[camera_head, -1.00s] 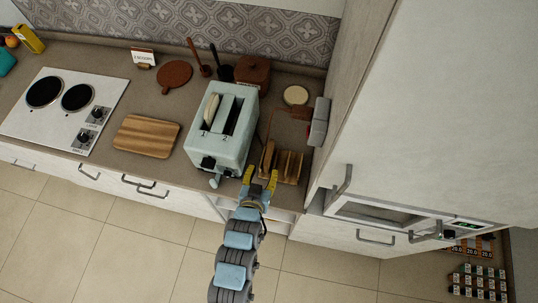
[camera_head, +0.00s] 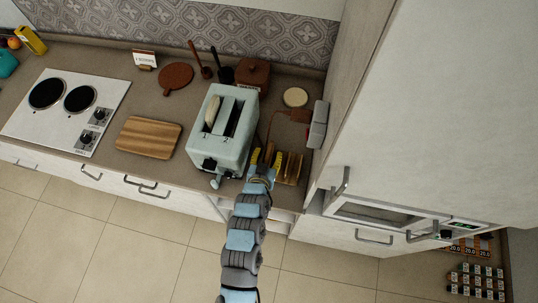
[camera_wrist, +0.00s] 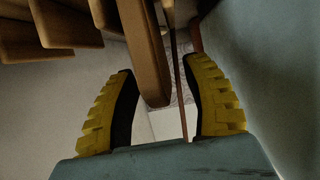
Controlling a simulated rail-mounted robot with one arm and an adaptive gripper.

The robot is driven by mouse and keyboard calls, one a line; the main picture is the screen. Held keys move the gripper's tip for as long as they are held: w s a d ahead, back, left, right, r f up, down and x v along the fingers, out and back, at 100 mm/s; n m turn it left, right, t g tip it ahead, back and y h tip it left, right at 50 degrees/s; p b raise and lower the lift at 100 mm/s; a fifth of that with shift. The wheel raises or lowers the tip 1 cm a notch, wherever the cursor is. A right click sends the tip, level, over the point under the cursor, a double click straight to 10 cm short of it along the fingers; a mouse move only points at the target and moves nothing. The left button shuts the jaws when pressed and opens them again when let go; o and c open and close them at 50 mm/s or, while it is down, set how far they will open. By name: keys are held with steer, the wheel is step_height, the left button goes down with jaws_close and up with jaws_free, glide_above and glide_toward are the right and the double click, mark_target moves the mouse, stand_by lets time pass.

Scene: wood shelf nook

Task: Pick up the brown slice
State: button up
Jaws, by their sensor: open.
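A brown slice (camera_head: 268,150) stands on edge at the left end of the wooden rack (camera_head: 290,169), right of the toaster. My gripper (camera_head: 265,160) is at the rack's left end, close to the toaster's right side. In the wrist view my gripper (camera_wrist: 163,80) is open, with its yellow-backed fingers apart. A brown slab (camera_wrist: 146,50), seemingly the slice, reaches down between the fingers, nearer the left one. A gap shows on its right. In the head view my gripper partly hides the slice.
The pale toaster (camera_head: 225,130) holds a light slice (camera_head: 212,110) in its left slot. Its wall (camera_wrist: 270,80) is close on the right in the wrist view. A wooden board (camera_head: 148,137) and a hob (camera_head: 66,108) are left. A tall cabinet (camera_head: 430,100) bounds the right.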

steer(key=shift+w+d+f, duration=0.15)
steer(key=shift+w+f, duration=0.05)
steer(key=shift+w, duration=0.2)
jaws_close()
steer(key=shift+r, duration=0.15)
